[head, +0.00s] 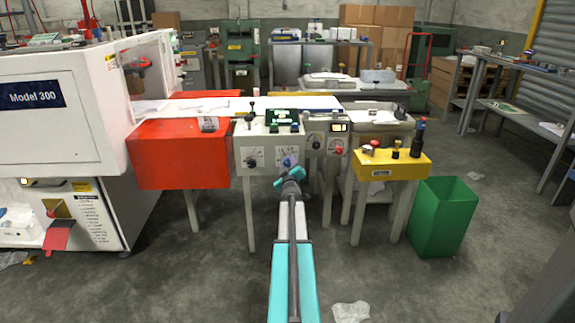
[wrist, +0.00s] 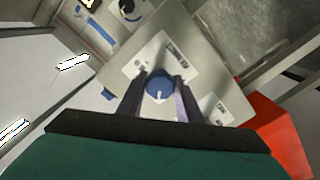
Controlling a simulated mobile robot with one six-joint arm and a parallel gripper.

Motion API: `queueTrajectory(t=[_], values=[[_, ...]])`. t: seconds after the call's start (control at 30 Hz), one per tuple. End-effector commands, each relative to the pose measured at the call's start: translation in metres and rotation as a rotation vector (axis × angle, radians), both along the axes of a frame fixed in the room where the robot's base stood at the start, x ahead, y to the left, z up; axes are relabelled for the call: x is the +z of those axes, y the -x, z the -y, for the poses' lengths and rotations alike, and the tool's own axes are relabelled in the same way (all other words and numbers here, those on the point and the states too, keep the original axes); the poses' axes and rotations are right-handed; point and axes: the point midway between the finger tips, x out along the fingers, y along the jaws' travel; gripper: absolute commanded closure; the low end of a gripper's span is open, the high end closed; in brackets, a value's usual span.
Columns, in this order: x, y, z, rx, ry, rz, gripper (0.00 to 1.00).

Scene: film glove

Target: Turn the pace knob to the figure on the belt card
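A round blue knob (wrist: 159,86) with a white mark sits on a pale plate in the wrist view. In the head view the knob area (head: 288,161) is on the front of the grey control panel (head: 268,143), partly behind my gripper. My gripper (wrist: 159,82) is open, with one dark finger on each side of the knob; contact is not clear. It also shows in the head view (head: 290,177), in front of the panel. Another knob (head: 253,160) is to the left on the panel. I cannot pick out the belt card or read any figure.
A red housing (head: 180,155) and the white Model 300 machine (head: 60,125) stand left of the panel. A yellow box with controls (head: 392,168) is to the right, beside a green bin (head: 440,217). A small display (head: 339,127) is lit. Floor in front is mostly clear.

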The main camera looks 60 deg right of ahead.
Motion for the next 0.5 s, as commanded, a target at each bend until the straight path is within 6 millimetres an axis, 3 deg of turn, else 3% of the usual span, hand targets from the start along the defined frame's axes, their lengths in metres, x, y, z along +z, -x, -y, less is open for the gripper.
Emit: queueTrajectory(t=[0.03, 0.1, 0.5], values=[[0.0001, 0.0001, 0.0001, 0.0, 0.0, 0.0, 0.79], [0.0001, 0.0001, 0.0001, 0.0, 0.0, 0.0, 0.9], [0.0016, 0.0001, 0.0002, 0.0, -0.029, 0.041, 0.9]])
